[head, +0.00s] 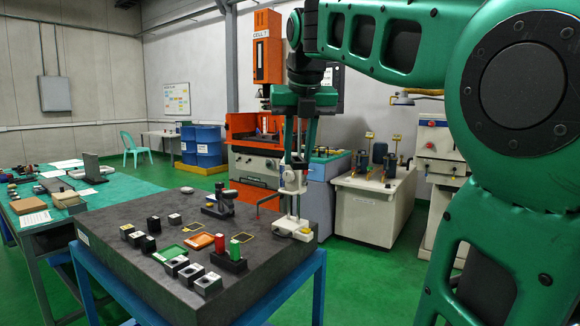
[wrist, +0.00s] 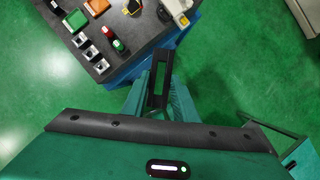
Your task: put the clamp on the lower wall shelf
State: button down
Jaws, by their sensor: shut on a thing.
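My gripper (head: 299,150) hangs above the right end of the dark granite table (head: 130,245), its green fingers pointing down. In the wrist view my gripper (wrist: 158,92) is shut on a dark, slotted, bar-like piece (wrist: 160,68), which appears to be the clamp. It stands out past the fingertips, over the green floor beside the table. In the head view the held piece is hard to make out against the background. The lower wall shelf is not seen in either view.
A white-and-grey stand (head: 292,190) rises at the table's right corner, close behind or below my gripper. Red and green cylinders (head: 220,243), trays and small blocks cover the table. An orange machine (head: 268,45) stands behind. Open green floor lies right of the table.

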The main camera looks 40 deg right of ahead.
jog(key=s+r+n, duration=0.2)
jog(key=s+r, duration=0.1)
jog(key=shift+s+r+y, duration=0.15)
jog(key=shift+r+y, duration=0.2)
jog(key=shift+y, duration=0.05)
jog(key=shift+s+d+r+n, duration=0.1)
jog(key=shift+s+r+n, duration=0.05)
jog(key=shift+s+n, duration=0.15)
jog(key=shift+s, duration=0.2)
